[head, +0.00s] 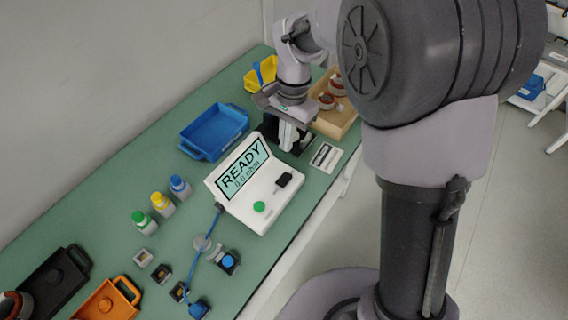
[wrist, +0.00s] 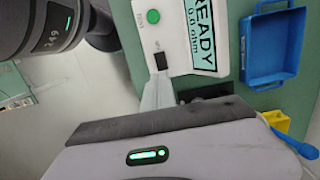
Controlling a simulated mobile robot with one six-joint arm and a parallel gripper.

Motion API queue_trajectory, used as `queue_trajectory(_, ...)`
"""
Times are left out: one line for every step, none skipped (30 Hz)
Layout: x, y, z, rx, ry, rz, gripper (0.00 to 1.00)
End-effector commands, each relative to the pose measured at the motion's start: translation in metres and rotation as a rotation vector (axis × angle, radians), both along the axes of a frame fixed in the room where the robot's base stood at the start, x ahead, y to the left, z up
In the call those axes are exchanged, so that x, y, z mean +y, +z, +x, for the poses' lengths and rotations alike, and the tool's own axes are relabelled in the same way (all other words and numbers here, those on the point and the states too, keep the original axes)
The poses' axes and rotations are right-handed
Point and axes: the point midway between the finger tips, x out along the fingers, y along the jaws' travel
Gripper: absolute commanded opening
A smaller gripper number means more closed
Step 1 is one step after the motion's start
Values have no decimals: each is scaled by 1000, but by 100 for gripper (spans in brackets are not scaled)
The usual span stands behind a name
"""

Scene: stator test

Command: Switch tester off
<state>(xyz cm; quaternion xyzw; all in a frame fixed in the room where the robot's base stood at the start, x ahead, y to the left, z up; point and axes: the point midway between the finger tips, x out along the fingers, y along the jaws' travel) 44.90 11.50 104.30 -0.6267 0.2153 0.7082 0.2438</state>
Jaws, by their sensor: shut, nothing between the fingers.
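The tester (head: 238,205) is a white sloped box on the green bench. Its lit screen (head: 243,170) reads READY and 0.0 ohm. A green button (head: 259,206) and a black switch (head: 284,180) sit on its front panel. In the wrist view the tester's screen (wrist: 202,35), green button (wrist: 153,16) and black switch (wrist: 161,62) show near the top. My gripper (head: 287,145) is shut and empty, pointing down beside the tester's far right side. In the wrist view the shut fingers (wrist: 160,85) appear just below the switch; I cannot tell whether they touch it.
A blue tray (head: 214,131) and a yellow bin (head: 261,74) stand behind the tester. A wooden box (head: 335,118) with copper-wound parts is beyond my gripper. Several capped bottles, a blue cable (head: 193,264) and small parts lie left. A printed card (head: 326,157) lies right.

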Motion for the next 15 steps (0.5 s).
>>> queue_trajectory(1, -11, -1, 3, 0, 0, 0)
queue_trajectory(1, -16, -2, 3, 0, 0, 0)
queue_trajectory(2, -25, -3, 3, 0, 0, 0)
queue_trajectory(2, -32, -3, 3, 0, 0, 0)
queue_trajectory(3, -39, -4, 3, 0, -1, 0)
queue_trajectory(3, -48, -5, 3, 0, 0, 0)
queue_trajectory(4, -55, -5, 3, 1, 0, 0)
queue_trajectory(4, -62, -6, 3, 1, 0, 0)
queue_trajectory(5, -71, -7, 3, 1, -1, 0)
queue_trajectory(5, -77, -8, 3, 1, -1, 0)
queue_trajectory(6, -84, -8, 2, 1, -1, 0)
queue_trajectory(7, -92, -9, 3, 0, 0, 0)
queue_trajectory(7, -98, -10, 3, 0, 0, 0)
queue_trajectory(8, -104, -10, 3, 0, 0, 0)
queue_trajectory(8, -111, -11, 2, 0, -1, 0)
